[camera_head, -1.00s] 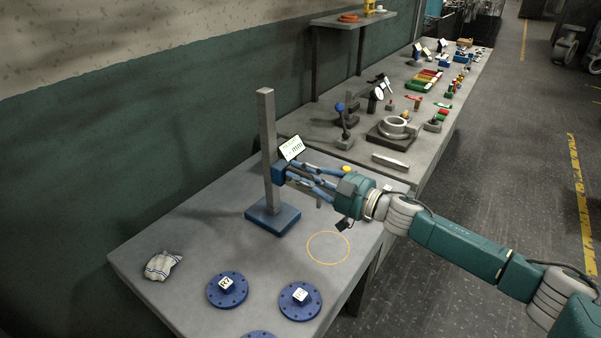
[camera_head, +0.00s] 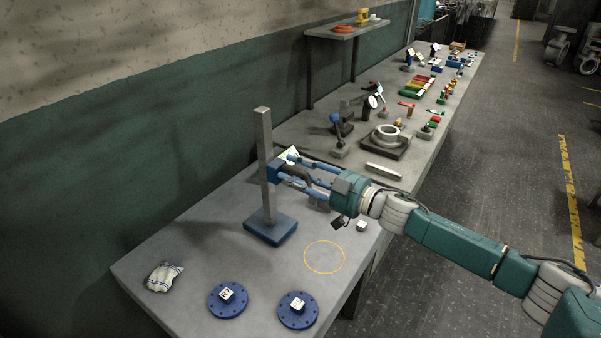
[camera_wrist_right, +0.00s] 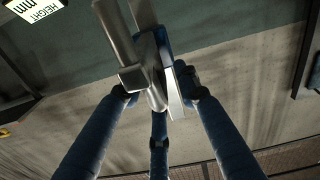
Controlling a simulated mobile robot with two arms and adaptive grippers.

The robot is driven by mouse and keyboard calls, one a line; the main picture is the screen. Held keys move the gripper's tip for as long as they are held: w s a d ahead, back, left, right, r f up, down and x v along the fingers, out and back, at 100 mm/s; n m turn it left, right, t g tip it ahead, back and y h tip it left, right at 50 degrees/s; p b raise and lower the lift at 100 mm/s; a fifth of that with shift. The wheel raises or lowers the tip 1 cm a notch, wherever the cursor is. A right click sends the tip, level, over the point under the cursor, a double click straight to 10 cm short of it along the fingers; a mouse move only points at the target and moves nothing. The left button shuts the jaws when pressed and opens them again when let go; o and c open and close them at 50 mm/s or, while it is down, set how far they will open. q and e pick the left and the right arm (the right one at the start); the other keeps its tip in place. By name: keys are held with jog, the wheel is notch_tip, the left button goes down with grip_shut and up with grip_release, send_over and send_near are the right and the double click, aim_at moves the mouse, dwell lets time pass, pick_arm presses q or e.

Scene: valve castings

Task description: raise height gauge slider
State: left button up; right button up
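The height gauge stands upright at the back of the near table, with a grey column (camera_head: 263,135) on a blue base (camera_head: 271,231). Its blue slider (camera_head: 274,171) sits about midway up the column, with a white display card (camera_head: 288,154) partly hidden behind my fingers. My right gripper (camera_head: 284,172) reaches in from the right, its blue fingers closed around the slider's side. In the right wrist view, my fingers (camera_wrist_right: 158,92) press around the slider's grey jaw parts (camera_wrist_right: 138,75); the exact contact is partly hidden. My left gripper is not in view.
A yellow circle (camera_head: 324,257) marks clear tabletop.

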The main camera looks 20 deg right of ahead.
jog(key=shift+s+d+f, duration=0.15)
jog(key=shift+s+d, duration=0.1)
jog(key=shift+d, duration=0.05)
jog(key=v, duration=0.9)
jog(key=shift+s+d, duration=0.1)
jog(key=shift+s, duration=0.15)
jog(key=shift+v, duration=0.8)
jog(key=shift+r, duration=0.25)
